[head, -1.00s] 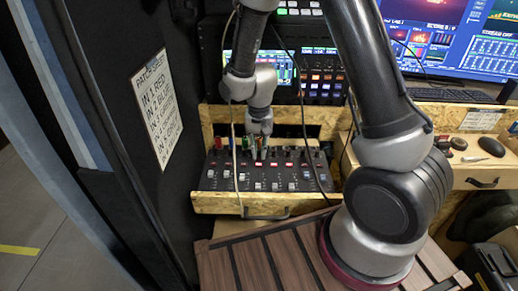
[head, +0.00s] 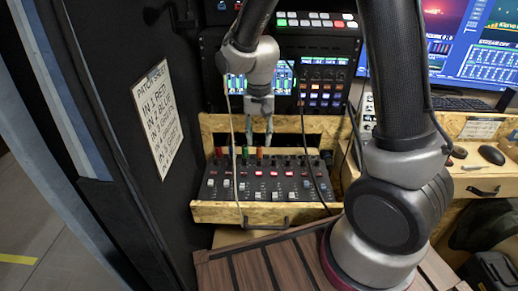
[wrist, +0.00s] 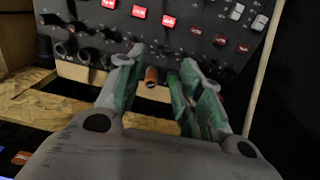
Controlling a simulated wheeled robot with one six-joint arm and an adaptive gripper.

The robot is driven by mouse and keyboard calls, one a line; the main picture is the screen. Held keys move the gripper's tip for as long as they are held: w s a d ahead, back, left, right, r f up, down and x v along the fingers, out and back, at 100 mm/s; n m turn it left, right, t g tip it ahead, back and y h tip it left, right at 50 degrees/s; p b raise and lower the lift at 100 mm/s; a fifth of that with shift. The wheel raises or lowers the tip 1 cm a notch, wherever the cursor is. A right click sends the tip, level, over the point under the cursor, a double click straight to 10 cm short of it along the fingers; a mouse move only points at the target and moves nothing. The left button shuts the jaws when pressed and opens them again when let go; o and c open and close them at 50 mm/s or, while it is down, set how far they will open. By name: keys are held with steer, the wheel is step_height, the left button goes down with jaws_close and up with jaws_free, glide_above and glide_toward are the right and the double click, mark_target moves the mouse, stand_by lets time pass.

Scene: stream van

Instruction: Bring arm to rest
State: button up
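My gripper (head: 259,142) hangs above the back edge of a black audio mixer (head: 300,186), pointing down. In the wrist view its two green-padded fingers (wrist: 161,88) stand apart, with nothing held between them. An orange plug (wrist: 151,76) and a green plug (wrist: 173,80) show beyond the gap between the fingers. In the head view coloured plugs stand upright along the mixer's back row: a red plug (head: 218,152), a green plug (head: 245,152) and an orange plug (head: 260,152). My upper arm arches over from the right.
The mixer sits in a chipboard drawer (head: 270,214). A patch sheet (head: 160,120) hangs on the dark wall at left. Thin cables hang before the mixer. Rack screens and buttons (head: 322,86) stand behind my wrist. A desk at right holds a mouse (head: 491,155).

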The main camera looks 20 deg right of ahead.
step_height(320, 180, up, 3)
steer(key=shift+f, duration=0.15)
steer(key=s+d+r+n+t, duration=0.3)
steer(key=s+d+r+t, duration=0.1)
steer(key=s+d+r, duration=1.2)
steer(key=s+r, duration=0.1)
steer(key=s, duration=0.3)
steer(key=shift+s+d+r+n, duration=0.15)
steer(key=shift+s+d+n, duration=0.15)
steer(key=shift+s+d, duration=0.1)
